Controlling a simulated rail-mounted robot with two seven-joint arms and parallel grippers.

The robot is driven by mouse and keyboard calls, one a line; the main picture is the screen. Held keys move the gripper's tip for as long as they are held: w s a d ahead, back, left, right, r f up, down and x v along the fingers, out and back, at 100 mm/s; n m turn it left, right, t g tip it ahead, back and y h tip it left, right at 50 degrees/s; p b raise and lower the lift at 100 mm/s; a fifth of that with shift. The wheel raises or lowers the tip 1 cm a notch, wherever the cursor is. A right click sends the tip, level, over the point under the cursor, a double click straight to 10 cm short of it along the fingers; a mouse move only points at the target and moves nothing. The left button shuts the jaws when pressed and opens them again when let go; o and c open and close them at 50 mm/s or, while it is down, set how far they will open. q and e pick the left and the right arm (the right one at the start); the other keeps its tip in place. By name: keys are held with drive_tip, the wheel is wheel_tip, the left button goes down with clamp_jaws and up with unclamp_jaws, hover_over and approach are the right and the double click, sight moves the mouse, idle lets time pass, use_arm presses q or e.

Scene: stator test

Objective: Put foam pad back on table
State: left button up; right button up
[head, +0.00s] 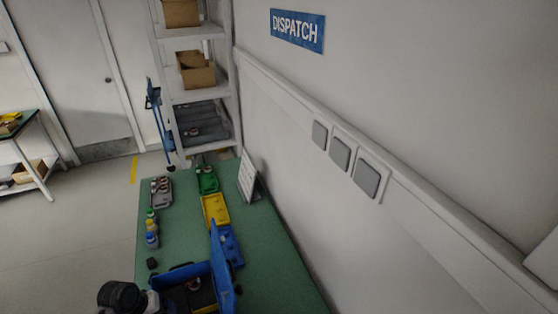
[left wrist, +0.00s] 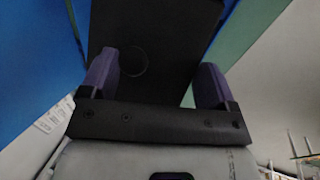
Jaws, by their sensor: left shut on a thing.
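In the left wrist view my left gripper (left wrist: 157,72) has its two purple fingertips closed on a dark, flat pad (left wrist: 138,35), which looks like the foam pad. A faint circle shows on its face. Blue surfaces stand close on both sides of it. In the head view the open blue case (head: 222,268) stands at the near end of the green table (head: 180,235), lid raised on its right. A dark part of my arm is beside it at the bottom edge; the fingers and pad cannot be made out there. My right gripper is not in view.
A yellow bin (head: 215,211), a green bin (head: 207,180) and a blue bin (head: 231,246) line the table's right side. A grey tray (head: 161,191) and small bottles (head: 151,228) stand along the left. Some green surface between them is bare. A wall bounds the right.

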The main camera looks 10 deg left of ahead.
use_arm(q)
drive_tip(key=s+a+r, duration=0.1)
drive_tip(key=a+r, duration=0.3)
drive_tip(key=a, duration=0.3)
drive_tip(key=s+a+r+n, duration=0.1)
drive_tip(key=a+r, duration=0.2)
drive_tip(key=a, duration=0.3)
drive_tip(key=s+a+r, duration=0.1)
drive_tip(key=a+r, duration=0.3)
drive_tip(key=a, duration=0.3)
drive_tip(key=w+d+r+m, duration=0.1)
drive_tip(key=w+d+r, duration=0.2)
drive_tip(key=d+r, duration=0.35)
drive_tip(key=w+d+r+m, duration=0.1)
drive_tip(key=w+d+r, duration=0.15)
drive_tip(key=d, duration=0.65)
drive_tip(key=s+d+r+m+g, duration=0.1)
drive_tip(key=s+d+r+m, duration=0.25)
drive_tip(key=d+r, duration=0.7)
drive_tip(key=d+m, duration=0.2)
drive_tip(key=d, duration=1.1)
drive_tip(key=s+r+p, duration=0.8)
drive_tip(key=r+p, duration=0.1)
drive_tip(key=p, duration=0.5)
drive_tip(key=shift+s+r+g, duration=0.35)
drive_tip(key=shift+r+g, duration=0.05)
